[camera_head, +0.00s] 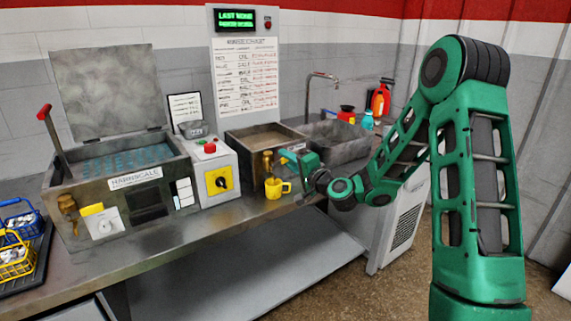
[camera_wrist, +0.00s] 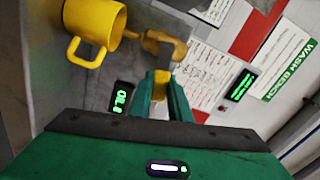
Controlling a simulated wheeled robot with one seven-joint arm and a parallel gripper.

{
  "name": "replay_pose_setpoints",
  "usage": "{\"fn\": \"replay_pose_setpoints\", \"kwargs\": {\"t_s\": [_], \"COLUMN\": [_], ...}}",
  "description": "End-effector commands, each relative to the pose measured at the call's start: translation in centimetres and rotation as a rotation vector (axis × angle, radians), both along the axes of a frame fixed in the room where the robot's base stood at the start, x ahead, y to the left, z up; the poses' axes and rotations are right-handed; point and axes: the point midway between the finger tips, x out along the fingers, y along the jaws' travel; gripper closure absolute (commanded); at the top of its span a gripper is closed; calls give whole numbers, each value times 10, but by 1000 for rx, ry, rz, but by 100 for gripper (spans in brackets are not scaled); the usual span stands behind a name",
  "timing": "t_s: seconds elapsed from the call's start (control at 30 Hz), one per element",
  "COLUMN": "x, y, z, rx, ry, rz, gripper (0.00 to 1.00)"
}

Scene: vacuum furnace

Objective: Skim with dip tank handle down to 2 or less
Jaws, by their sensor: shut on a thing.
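The dip tank (camera_head: 262,136) is an open metal tank with brownish liquid, set on the bench. A brass valve (camera_head: 267,160) is on its front, above a yellow mug (camera_head: 277,188). My gripper (camera_head: 288,158) is at the tank's front, just right of the valve. In the wrist view my gripper (camera_wrist: 161,82) is shut on the yellow valve handle, and the brass valve body (camera_wrist: 165,45) is just beyond. The yellow mug (camera_wrist: 97,22) is at upper left there. A small green display (camera_wrist: 121,98) seems to read OIL with a digit I cannot read surely.
The ultrasonic-style washer (camera_head: 120,180) with a raised lid stands left. A grey sink (camera_head: 335,140) is right of the dip tank. Blue (camera_head: 20,218) and yellow baskets (camera_head: 17,262) are far left.

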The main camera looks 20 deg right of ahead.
Motion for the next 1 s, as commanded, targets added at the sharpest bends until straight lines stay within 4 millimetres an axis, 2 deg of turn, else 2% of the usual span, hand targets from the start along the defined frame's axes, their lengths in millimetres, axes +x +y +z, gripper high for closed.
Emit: {"fn": "replay_pose_setpoints", "kwargs": {"t_s": [0.5, 1.0], "x": [1, 1], "y": [7, 9], "z": [14, 16], "rx": [-328, -398], "ry": [-102, -123], "rz": [1, 2], "gripper": [100, 100]}}
